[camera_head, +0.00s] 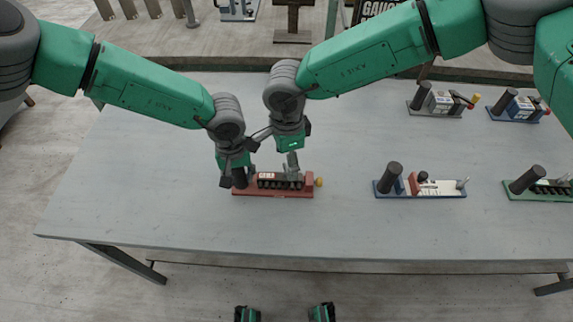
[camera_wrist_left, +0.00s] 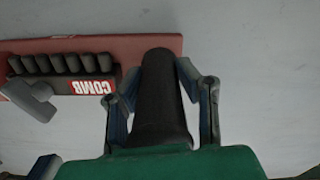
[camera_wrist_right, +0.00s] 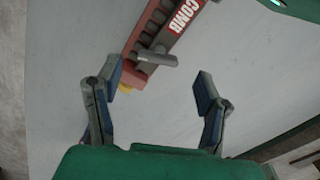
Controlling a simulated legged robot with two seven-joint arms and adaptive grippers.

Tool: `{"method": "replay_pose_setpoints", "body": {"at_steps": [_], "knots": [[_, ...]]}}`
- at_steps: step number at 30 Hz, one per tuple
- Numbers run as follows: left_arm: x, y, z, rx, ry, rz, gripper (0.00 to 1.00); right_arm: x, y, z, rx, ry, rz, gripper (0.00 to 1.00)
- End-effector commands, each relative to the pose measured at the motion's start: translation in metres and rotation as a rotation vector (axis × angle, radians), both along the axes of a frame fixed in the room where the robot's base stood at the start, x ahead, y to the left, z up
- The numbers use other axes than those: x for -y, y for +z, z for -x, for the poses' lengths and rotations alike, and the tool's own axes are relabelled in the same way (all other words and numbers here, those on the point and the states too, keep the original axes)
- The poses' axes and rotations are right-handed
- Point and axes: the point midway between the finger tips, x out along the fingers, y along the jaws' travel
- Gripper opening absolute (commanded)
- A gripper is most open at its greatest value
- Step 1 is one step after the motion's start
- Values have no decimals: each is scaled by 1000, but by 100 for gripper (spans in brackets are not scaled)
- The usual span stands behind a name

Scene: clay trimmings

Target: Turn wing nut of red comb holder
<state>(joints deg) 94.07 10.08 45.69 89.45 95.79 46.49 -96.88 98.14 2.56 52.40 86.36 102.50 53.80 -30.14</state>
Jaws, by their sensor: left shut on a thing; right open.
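The red comb holder (camera_head: 272,191) lies on the table with a dark upright post at its left end and a row of dark teeth. My left gripper (camera_head: 238,177) is shut on the dark post (camera_wrist_left: 160,100), with a finger on each side in the left wrist view. A grey winged piece, apparently the wing nut (camera_wrist_right: 155,57), sits near the holder's right end; it also shows in the left wrist view (camera_wrist_left: 35,98). My right gripper (camera_wrist_right: 159,80) is open and empty above that end. The grey piece lies beyond the gap between its fingers.
A blue-based holder (camera_head: 421,195) and a green-based one (camera_head: 545,194) stand to the right. Two more holders (camera_head: 437,103) (camera_head: 520,108) stand at the back right. A yellow knob (camera_head: 319,182) projects from the red holder's right end. The table's front left is clear.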

Motion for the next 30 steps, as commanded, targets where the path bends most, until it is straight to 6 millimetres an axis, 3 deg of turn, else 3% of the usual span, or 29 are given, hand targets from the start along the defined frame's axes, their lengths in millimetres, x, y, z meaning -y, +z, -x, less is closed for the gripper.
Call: {"method": "replay_pose_setpoints", "body": {"at_steps": [6,12,23,27,30], "knots": [[0,0,-1,1,1,0,0,0,48,-1,3,0,-2,62],[0,0,-1,1,1,0,0,0,75,-2,2,0,-2,62],[-1,0,-1,1,1,-1,0,-1,82,-1,-1,0,-1,62],[-1,0,-1,1,1,-1,0,-1,82,-1,-1,-17,-1,28],[-1,0,-1,1,1,-1,0,-1,82,0,-1,-91,0,28]]}}
